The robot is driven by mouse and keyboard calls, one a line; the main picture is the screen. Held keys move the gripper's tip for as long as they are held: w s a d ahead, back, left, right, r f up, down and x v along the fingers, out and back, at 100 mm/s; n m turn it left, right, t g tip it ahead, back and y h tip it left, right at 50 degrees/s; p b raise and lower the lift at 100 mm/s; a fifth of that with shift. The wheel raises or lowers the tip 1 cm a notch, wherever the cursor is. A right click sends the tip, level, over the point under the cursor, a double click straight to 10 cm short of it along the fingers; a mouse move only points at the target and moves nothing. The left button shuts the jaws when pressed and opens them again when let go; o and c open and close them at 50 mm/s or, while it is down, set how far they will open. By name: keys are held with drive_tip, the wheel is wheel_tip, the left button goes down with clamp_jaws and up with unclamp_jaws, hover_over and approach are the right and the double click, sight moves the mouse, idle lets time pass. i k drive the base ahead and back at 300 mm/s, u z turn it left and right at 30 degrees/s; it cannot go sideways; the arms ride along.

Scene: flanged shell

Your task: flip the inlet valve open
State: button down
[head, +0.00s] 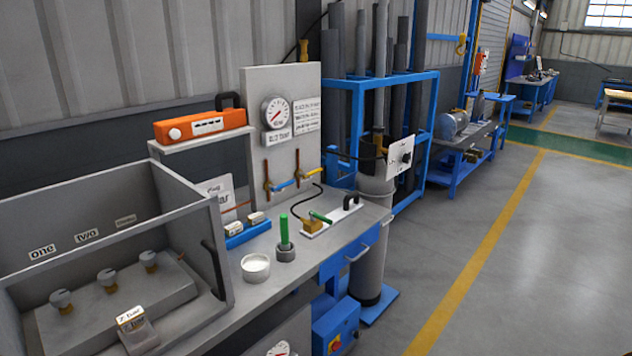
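Two small valves sit low on the upright grey panel (252,150) at the back of the bench. One has a blue lever (283,185), the other a yellow-orange lever (312,173). Both levers stick out sideways from copper-coloured vertical pipes. I cannot tell from labels which is the inlet valve. A round gauge (276,112) with a red needle is above them, beside a sign (307,116) too small to read. A small yellow fitting (303,50) tops the panel. My gripper is not in view.
An orange device (205,126) sits on a shelf left of the panel. On the bench stand a green rod in a grey base (284,235), a white bowl (256,268) and a blue holder (247,233). An open-fronted grey box (205,240) fills the left. The floor at right is clear.

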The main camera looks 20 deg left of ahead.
sight(274, 188)
drive_tip(key=u, duration=0.4)
drive_tip(key=i, duration=0.95)
drive_tip(key=u, duration=1.1)
drive_tip(key=i, duration=0.45)
drive_tip(key=u, duration=0.5)
